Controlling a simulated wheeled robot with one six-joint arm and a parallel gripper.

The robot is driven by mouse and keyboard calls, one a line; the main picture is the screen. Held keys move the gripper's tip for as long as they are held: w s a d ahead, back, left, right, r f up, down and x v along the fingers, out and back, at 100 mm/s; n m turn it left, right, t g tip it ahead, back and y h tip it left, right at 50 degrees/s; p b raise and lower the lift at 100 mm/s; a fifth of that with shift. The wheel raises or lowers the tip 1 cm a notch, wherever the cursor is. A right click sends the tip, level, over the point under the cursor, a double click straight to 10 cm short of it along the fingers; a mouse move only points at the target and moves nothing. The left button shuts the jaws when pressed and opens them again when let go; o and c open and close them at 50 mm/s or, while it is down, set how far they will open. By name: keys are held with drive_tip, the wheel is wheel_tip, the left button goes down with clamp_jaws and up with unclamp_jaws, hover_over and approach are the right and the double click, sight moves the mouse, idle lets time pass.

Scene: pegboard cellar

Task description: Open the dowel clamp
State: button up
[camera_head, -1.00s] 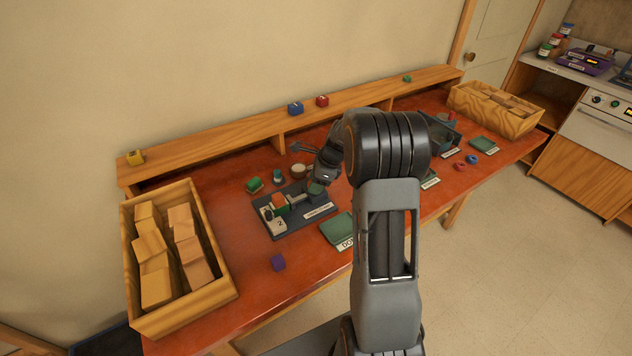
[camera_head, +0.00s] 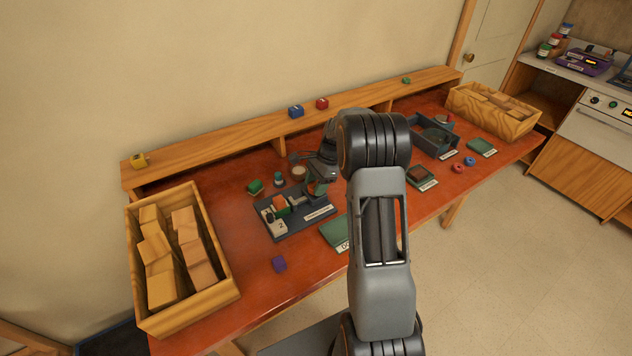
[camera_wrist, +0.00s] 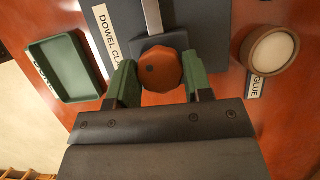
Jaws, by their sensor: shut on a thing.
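The dowel clamp (camera_head: 292,224) has a dark base with a white label and lies on the red-brown bench. In the head view my gripper (camera_head: 318,188) is at the clamp's right end, and my wrist partly hides the knob.
A green tray (camera_wrist: 63,68) and a round glue pot (camera_wrist: 268,50) flank the clamp. A wooden bin of blocks (camera_head: 220,268) stands at the left and another (camera_head: 470,107) at the far right. A dark open box (camera_head: 436,140) is right of my arm. A raised shelf (camera_head: 220,143) runs behind.

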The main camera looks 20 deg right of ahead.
drive_tip(key=n+g, duration=0.1)
drive_tip(key=n, duration=0.2)
drive_tip(key=n+g+h+p, duration=0.1)
drive_tip(key=n, duration=0.2)
drive_tip(key=shift+w+n, duration=0.15)
drive_tip(key=shift+n, duration=0.15)
drive_tip(key=n+g+h, duration=0.1)
drive_tip(key=n, duration=0.2)
drive_tip(key=shift+a+n+p, duration=0.1)
drive_tip(key=shift+n+p, duration=0.2)
drive_tip(key=n+g+h, duration=0.1)
drive_tip(key=n, duration=0.2)
drive_tip(key=shift+n, duration=0.3)
drive_tip(key=n+h, duration=0.1)
drive_tip(key=n, duration=0.2)
drive_tip(key=n+h, duration=0.2)
drive_tip(key=n, duration=0.2)
drive_tip(key=shift+a, duration=0.15)
drive_tip(key=n+h, duration=0.1)
drive_tip(key=n, duration=0.2)
drive_tip(key=n+t+h, duration=0.1)
drive_tip(key=n, duration=0.2)
drive_tip(key=shift+n+t, duration=0.3)
drive_tip(key=shift+n, duration=0.1)
drive_tip(key=o, duration=0.9)
